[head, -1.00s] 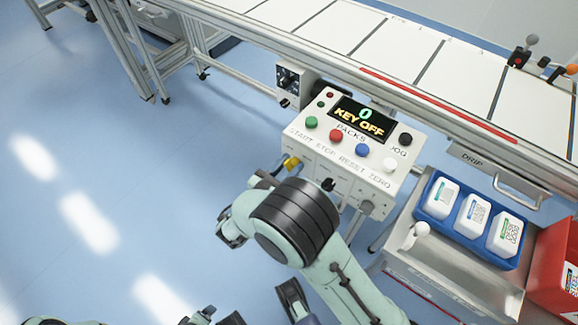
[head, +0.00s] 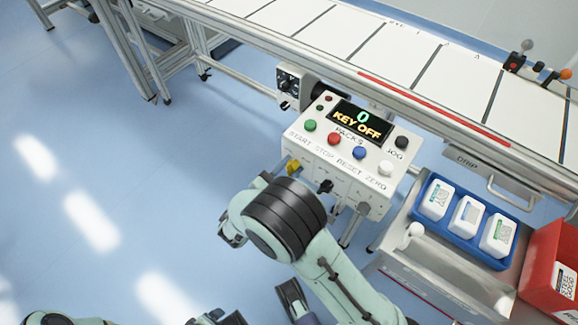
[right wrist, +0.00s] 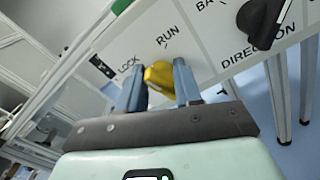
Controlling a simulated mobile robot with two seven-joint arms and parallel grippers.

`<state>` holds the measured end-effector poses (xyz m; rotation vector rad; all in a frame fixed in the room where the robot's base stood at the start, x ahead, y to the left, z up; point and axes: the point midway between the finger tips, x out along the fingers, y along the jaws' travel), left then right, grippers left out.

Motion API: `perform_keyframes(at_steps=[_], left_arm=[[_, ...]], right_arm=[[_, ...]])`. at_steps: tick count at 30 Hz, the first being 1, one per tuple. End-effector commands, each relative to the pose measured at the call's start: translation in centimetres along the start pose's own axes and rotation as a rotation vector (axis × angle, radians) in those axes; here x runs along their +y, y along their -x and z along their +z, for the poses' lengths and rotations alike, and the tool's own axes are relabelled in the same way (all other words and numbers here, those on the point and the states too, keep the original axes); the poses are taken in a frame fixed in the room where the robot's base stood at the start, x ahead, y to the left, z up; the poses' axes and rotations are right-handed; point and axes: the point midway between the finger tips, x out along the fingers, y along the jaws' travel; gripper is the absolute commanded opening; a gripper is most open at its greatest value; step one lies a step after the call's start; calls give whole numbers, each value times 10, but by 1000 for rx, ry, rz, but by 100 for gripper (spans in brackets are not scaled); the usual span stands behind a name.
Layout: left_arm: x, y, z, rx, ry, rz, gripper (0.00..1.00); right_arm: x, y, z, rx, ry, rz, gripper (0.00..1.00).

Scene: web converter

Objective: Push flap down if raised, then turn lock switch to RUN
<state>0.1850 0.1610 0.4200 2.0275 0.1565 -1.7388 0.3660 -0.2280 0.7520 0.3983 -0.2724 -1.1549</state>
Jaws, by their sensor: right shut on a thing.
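The white control box (head: 345,160) has a yellow lock switch (head: 293,167) low on its left front. The switch also shows in the right wrist view (right wrist: 158,76), beside the printed words LOCK and RUN. My right gripper (right wrist: 160,80) has one finger on each side of the yellow switch and is shut on it. Its exact pointing between the two words is hard to tell. The display (head: 357,119) reads 0 and KEY OFF. I cannot make out a raised flap.
Green (head: 310,125), red (head: 334,138), blue (head: 360,153) and white (head: 386,168) buttons top the box. A black DIRECTION knob (right wrist: 262,22) is close to my right gripper. A blue tray (head: 430,213) with white packs stands right, beside a red bin (head: 545,265).

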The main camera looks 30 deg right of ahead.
Motion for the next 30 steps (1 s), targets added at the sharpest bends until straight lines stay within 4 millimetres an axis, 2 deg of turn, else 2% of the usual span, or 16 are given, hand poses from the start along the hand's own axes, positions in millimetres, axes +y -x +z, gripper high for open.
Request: perform_keyframes(at_steps=[1, 14, 30], left_arm=[[1, 2, 2, -7, -1, 0, 88], [1, 3, 7, -20, -2, 1, 88], [-3, -7, -7, 22, 2, -2, 88]], right_arm=[[-5, 1, -4, 10, -31, -8, 4], [-7, 2, -6, 10, -440, -10, 3], [-6, 3, -8, 14, -918, -8, 2]])
